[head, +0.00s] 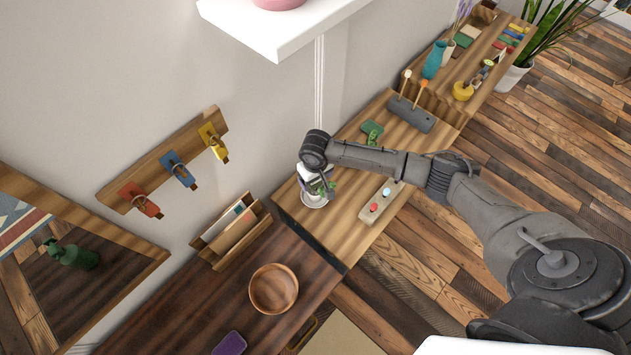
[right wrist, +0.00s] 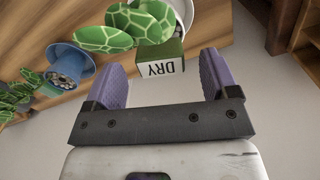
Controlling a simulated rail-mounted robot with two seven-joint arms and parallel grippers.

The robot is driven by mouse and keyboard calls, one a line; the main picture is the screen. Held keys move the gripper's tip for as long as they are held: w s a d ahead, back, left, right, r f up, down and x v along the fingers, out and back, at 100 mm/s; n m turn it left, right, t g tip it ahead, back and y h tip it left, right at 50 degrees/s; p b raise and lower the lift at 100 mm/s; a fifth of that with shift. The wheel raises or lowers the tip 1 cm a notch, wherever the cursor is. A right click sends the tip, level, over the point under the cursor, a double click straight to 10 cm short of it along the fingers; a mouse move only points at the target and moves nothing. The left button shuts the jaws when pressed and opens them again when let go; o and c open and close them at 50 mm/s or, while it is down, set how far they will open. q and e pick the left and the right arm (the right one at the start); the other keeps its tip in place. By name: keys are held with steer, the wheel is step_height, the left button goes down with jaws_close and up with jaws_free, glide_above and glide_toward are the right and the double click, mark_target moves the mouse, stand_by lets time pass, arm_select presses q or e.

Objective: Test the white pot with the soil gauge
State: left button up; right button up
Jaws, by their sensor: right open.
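The white pot (head: 313,201) stands on the wooden bench in the head view, partly covered by my right arm and gripper (head: 323,186). In the right wrist view a white rounded rim, likely the pot (right wrist: 186,10), shows at the top behind green patterned leaves (right wrist: 105,38). A green block lettered DRY (right wrist: 160,62), which looks like the soil gauge, lies between and beyond the purple fingers of my right gripper (right wrist: 163,72). The fingers are open, with gaps on both sides of the block. Whether the block touches the pot is hidden. My left gripper is out of view.
A blue pot (right wrist: 68,64) stands beside the leaves. On the bench are a board with red and light-blue knobs (head: 381,201), a green object (head: 371,131) and a grey block with sticks (head: 410,114). A wooden bowl (head: 273,288) stands nearer. A white shelf (head: 283,28) overhangs.

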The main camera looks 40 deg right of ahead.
step_height(320, 180, up, 9)
steer(key=shift+p, duration=0.45)
stand_by(0.3)
